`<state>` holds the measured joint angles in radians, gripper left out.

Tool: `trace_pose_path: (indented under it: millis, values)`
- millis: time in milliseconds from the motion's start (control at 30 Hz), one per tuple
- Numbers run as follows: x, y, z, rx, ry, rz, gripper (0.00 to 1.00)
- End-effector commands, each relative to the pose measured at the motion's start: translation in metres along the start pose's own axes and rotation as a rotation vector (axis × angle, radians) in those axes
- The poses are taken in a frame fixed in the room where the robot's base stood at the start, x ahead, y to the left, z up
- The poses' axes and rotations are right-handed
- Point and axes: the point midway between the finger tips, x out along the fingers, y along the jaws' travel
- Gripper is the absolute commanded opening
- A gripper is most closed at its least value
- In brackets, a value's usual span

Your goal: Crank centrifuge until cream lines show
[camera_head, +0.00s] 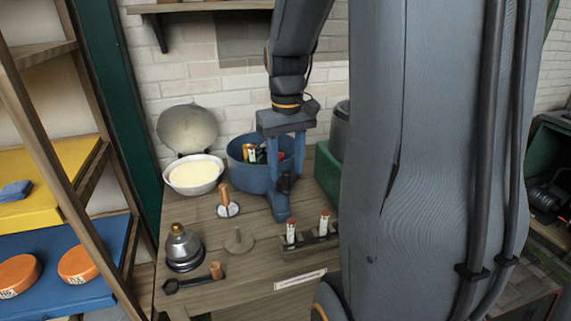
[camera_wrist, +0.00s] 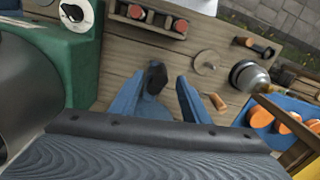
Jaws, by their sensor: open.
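The blue centrifuge (camera_head: 240,175) stands on the wooden bench, with a round open bowl and a blue foot (camera_head: 281,208) in front. Several small tubes (camera_head: 250,153) with coloured ends show inside the bowl; their contents are too small to read. A dark knob-like part (camera_head: 285,183) sits above the foot; it also shows in the wrist view (camera_wrist: 157,77). A wooden handle (camera_head: 223,191) stands left of the foot; it also shows in the wrist view (camera_wrist: 218,103). My gripper (camera_head: 288,152) is open and empty, pointing down over the bowl's right side; its fingers show in the wrist view (camera_wrist: 160,88).
A rack (camera_head: 318,241) holds two red-capped tubes at front right. A green housing (camera_head: 328,172) with a grey drum stands close right. A cream bowl (camera_head: 193,175), a metal bell-shaped piece (camera_head: 184,248), a pin disc (camera_head: 239,242) and a wood-handled tool (camera_head: 195,280) lie left.

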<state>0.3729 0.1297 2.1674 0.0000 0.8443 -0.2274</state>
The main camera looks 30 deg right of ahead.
Motion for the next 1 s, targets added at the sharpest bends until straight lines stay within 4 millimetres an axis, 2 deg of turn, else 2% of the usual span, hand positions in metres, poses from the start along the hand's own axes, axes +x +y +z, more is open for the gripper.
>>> trace_pose_path:
  millis: [533, 1000]
  values:
    - [0.035, 0.0, 0.0, 0.001, 0.0, 0.0, 0.42]
    - [0.038, 0.0, 0.0, 0.0, -0.001, 0.0, 0.42]
